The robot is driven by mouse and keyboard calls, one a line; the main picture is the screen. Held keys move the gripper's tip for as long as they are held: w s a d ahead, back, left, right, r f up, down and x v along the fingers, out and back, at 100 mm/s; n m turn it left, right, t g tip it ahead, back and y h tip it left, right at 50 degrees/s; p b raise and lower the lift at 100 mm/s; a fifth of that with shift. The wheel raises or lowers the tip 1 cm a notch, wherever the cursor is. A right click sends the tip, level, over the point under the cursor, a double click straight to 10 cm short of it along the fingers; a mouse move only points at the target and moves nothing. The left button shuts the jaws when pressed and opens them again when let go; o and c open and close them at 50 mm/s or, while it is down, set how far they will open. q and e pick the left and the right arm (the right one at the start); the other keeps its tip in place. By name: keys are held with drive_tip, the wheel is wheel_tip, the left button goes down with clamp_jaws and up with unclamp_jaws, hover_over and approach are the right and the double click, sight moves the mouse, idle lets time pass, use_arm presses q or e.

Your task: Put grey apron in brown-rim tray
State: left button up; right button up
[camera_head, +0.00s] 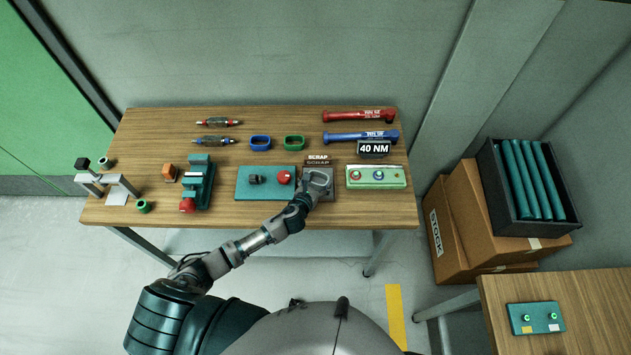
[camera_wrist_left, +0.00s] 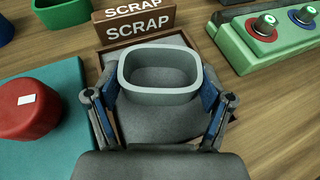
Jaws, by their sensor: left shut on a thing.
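The grey apron (camera_wrist_left: 158,94) is a hollow, rounded open-topped band; in the head view it shows small at the gripper tip (camera_head: 320,178). My left gripper (camera_wrist_left: 160,98) has its two fingers on opposite sides of it; in the head view the gripper (camera_head: 310,186) reaches the tray from the front. The brown-rim tray (camera_wrist_left: 119,43) has a dark grey floor and lies directly below the apron. I cannot tell if the apron touches that floor. My right gripper is not in view.
A brown SCRAP sign (camera_wrist_left: 135,28) stands behind the tray. A teal plate with a red round part (camera_wrist_left: 28,103) is on the left. A green button box (camera_head: 376,176) is on the right. Blue (camera_head: 260,143) and green (camera_head: 294,142) bands lie behind.

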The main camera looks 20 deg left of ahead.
sight(314, 184)
use_arm(q)
drive_tip(key=o, duration=1)
drive_tip(key=shift+d, duration=0.35)
drive_tip(key=shift+o, duration=0.2)
drive_tip(key=shift+a, duration=0.3)
drive_tip(key=shift+s+a+r, duration=0.1)
drive_tip(key=shift+a, duration=0.05)
drive_tip(key=v, duration=0.4)
drive_tip(key=shift+s+a+r, duration=0.1)
drive_tip(key=shift+s, duration=0.2)
drive_tip(key=v, duration=0.6)
drive_tip(key=shift+s+d+r+p, duration=0.15)
drive_tip(key=shift+d+p, duration=0.15)
drive_tip(key=shift+s+r, duration=0.15)
drive_tip(key=shift+s, duration=0.2)
drive_tip(key=shift+a, duration=0.2)
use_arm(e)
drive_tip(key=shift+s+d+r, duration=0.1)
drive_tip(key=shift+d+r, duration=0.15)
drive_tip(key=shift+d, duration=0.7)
use_arm(q)
drive_tip(key=shift+a, duration=0.1)
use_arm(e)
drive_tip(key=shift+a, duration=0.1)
